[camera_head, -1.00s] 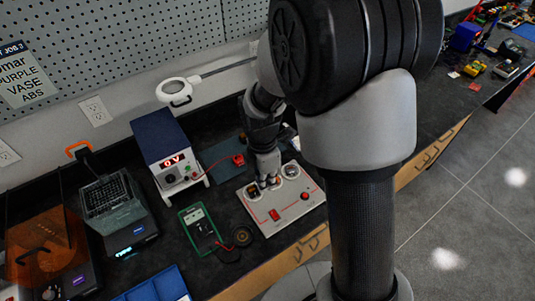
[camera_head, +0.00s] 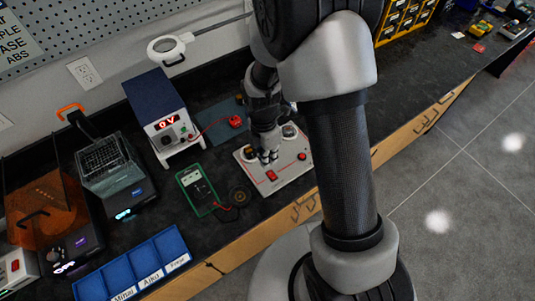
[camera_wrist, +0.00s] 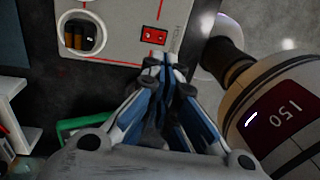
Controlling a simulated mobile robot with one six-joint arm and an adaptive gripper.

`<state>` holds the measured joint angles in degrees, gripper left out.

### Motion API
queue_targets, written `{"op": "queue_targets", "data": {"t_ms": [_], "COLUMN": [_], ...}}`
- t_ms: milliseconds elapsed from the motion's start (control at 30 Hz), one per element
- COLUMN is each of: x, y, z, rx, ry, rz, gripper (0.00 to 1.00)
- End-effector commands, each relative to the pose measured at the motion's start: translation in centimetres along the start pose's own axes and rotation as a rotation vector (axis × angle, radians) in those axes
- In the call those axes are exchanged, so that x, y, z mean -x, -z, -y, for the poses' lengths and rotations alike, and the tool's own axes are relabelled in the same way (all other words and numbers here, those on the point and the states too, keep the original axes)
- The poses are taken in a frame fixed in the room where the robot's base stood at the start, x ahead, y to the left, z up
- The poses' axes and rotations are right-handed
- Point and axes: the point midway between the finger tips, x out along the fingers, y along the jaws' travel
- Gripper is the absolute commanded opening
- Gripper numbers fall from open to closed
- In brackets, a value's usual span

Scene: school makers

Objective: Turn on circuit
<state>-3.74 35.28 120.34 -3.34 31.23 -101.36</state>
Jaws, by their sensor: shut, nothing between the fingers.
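The circuit board (camera_head: 291,173) is a pale panel with red lines lying on the dark bench. It has round windows, a red button (camera_head: 301,156) at its right and a red rectangular switch (camera_head: 271,176) near its front edge. The switch also shows in the wrist view (camera_wrist: 154,36), beside a round window with a coil-like part (camera_wrist: 82,34). My gripper (camera_head: 268,160) points down over the board, just behind the switch in the head view. In the wrist view its fingertips (camera_wrist: 161,60) are together and empty, close to the switch. Contact cannot be told.
A power supply (camera_head: 152,98) reading 0 V stands behind left, with a red wire. A green multimeter (camera_head: 196,190) lies left of the board. Blue bins (camera_head: 146,263) stand at the front left. A magnifier lamp (camera_head: 165,49) hangs at the wall.

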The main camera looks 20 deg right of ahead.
Motion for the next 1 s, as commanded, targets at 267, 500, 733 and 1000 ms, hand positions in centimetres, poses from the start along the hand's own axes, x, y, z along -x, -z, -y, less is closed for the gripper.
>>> {"op": "queue_targets", "data": {"t_ms": [267, 500, 733, 1000], "x": [-6.2, -8.6, -8.9, -9.4], "y": [0.0, 0.0, 0.0, 0.0], "z": [0.0, 0.0, 0.0, 0.2], "rx": [-0.002, -0.002, -0.002, -0.001], "ry": [0.003, 0.000, 0.000, 0.002], "rz": [-0.001, 0.000, 0.000, 0.000], "gripper": [0.00, 0.00, 0.00, 0.00]}}
